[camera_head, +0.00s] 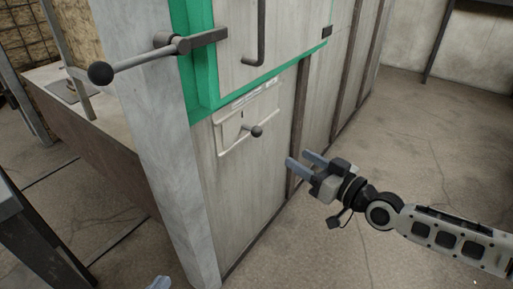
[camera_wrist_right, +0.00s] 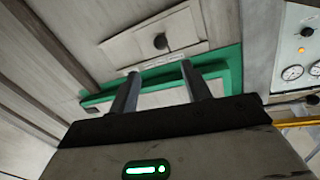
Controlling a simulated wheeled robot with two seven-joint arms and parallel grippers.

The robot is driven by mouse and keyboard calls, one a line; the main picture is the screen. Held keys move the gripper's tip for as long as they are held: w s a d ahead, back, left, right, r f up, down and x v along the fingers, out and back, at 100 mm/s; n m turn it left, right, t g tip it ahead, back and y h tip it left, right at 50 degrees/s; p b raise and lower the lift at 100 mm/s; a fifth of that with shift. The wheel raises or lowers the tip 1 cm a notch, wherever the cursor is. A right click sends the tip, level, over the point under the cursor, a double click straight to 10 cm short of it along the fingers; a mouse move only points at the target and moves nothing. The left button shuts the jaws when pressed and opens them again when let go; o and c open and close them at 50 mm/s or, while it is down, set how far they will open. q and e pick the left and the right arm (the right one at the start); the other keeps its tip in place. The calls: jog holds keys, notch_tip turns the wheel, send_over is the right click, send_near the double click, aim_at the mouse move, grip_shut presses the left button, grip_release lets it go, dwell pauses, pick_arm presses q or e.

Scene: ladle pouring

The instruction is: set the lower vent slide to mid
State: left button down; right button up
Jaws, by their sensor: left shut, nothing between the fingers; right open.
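The lower vent slide is a pale plate (camera_head: 228,139) on the cabinet front below the green frame, with a dark round knob (camera_head: 257,131) sticking out on a short stem. In the right wrist view the knob (camera_wrist_right: 160,42) shows above and beyond my fingers. I cannot tell exactly where the slide stands in its travel. My right gripper (camera_head: 303,168) is open and empty, to the right of the knob and lower in the head view, apart from it. It also shows in the right wrist view (camera_wrist_right: 160,88). Only a fingertip of my left gripper (camera_head: 158,283) shows, at the bottom edge.
A lever with a black ball (camera_head: 101,73) juts out at upper left, beside the green door frame (camera_head: 203,92). A dark bent handle (camera_head: 259,35) hangs on the door. Gauges (camera_wrist_right: 292,72) show in the right wrist view. The floor (camera_head: 420,150) at the right is clear.

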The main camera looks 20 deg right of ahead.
aim_at(259, 134)
jog(key=b+x, duration=0.2)
jog(key=x, duration=1.3)
jog(key=shift+w+a, duration=0.15)
jog(key=shift+w, duration=0.2)
pick_arm(q)
jog(key=shift+w+d+r+n+t+h, duration=0.15)
jog(key=shift+d+r+n+t+h, duration=0.2)
jog(key=shift+r, duration=0.2)
pick_arm(e)
jog(key=shift+r, duration=0.1)
